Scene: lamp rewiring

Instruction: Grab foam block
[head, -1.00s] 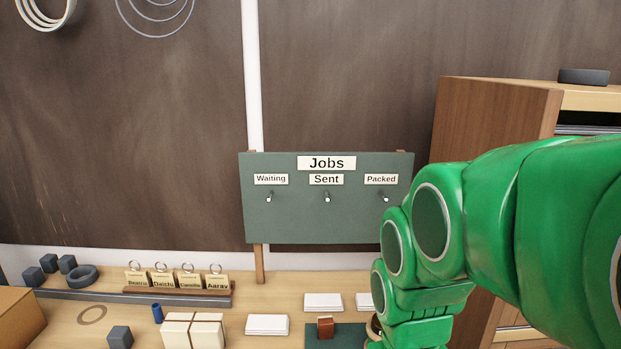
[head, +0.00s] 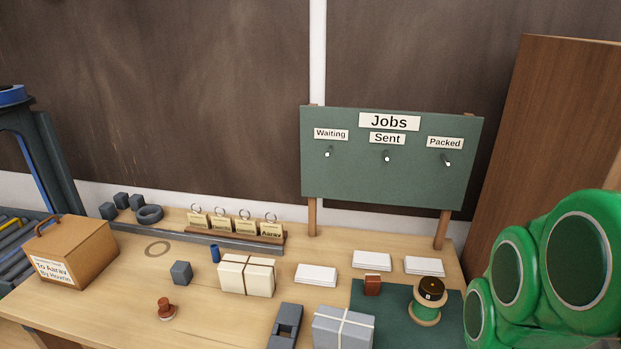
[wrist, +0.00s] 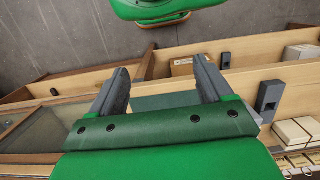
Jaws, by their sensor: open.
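Several dark grey blocks could be the foam block; I cannot tell which are foam. In the head view a small grey cube (head: 181,272) sits alone on the bench, left of a cream parcel. My gripper (wrist: 162,82) is open and empty, apart from these blocks. The head view shows only my green arm.
A cardboard box (head: 75,256) stands at left, with a red stamp (head: 165,309) near the front. A grey wrapped parcel (head: 343,328), green mat (head: 395,318) and spool (head: 428,298) are at right. The green Jobs board (head: 390,175) stands behind. Bare wood lies around the stamp.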

